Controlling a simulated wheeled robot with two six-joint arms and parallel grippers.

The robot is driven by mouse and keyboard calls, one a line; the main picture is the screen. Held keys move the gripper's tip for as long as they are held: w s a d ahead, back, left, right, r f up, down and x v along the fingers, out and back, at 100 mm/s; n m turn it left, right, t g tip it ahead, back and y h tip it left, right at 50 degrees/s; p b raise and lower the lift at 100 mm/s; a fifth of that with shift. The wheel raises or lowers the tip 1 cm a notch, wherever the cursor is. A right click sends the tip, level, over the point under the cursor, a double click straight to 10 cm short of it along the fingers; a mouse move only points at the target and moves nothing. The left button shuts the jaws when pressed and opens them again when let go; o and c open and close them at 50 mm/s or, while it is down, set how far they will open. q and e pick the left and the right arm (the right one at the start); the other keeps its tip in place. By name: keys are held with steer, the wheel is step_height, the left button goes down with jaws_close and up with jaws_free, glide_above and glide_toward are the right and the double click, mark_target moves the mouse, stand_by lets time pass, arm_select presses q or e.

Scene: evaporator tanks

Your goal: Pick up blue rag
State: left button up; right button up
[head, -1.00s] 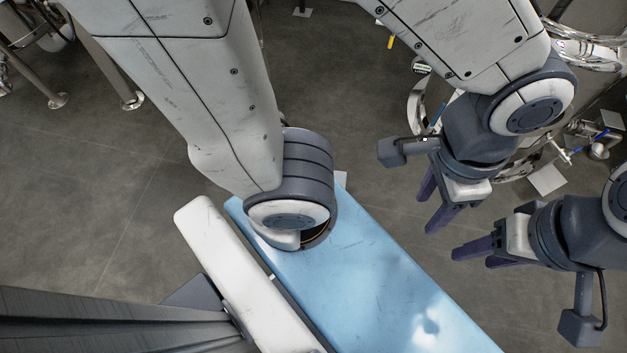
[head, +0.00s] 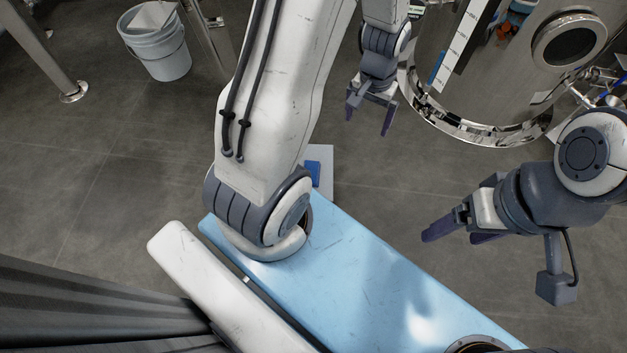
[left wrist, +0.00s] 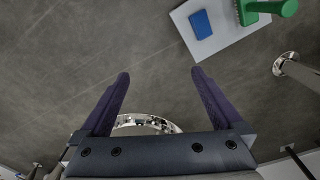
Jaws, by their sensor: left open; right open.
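The blue rag (head: 313,173) is a small flat blue piece on a white sheet (head: 327,158) on the floor. In the head view my left arm partly hides the sheet. In the left wrist view the rag (left wrist: 200,23) lies on the sheet (left wrist: 216,43) near the top edge, right of centre, beyond the fingertips. My left gripper (head: 368,124) is open and empty, above the floor, to the right of the rag in the head view. My right gripper (head: 450,239) is open and empty at the right of the head view, well away from the rag.
A green item (left wrist: 266,9) with a handle lies on the sheet beside the rag. A steel tank (head: 500,85) on a ring base stands at the upper right. A white bucket (head: 158,52) is at the upper left, near metal legs. The floor around the sheet looks clear.

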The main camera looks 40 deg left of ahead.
arm_select(q)
steer(key=a+f+n+b, duration=0.1)
steer(key=a+f+b, duration=0.2)
steer(key=f, duration=0.4)
steer(key=a+f+n+b, duration=0.1)
steer(key=a+f+b, duration=0.25)
steer(key=f, duration=0.35)
steer(key=n+b, duration=0.3)
steer(key=b, duration=0.4)
glide_above(313, 170)
step_height(313, 170, down, 15)
step_height(313, 170, down, 5)
steer(key=b, duration=0.3)
steer(key=shift+s+r, duration=0.1)
steer(key=f+b, duration=0.2)
steer(key=f, duration=0.1)
steer(key=s+f+b, duration=0.1)
steer(key=f+b, duration=0.1)
arm_select(e)
step_height(313, 170, down, 23)
steer(key=shift+f, duration=0.2)
arm_select(q)
steer(key=shift+r, duration=0.1)
steer(key=c, duration=1.3)
arm_select(e)
steer(key=shift+r, duration=0.1)
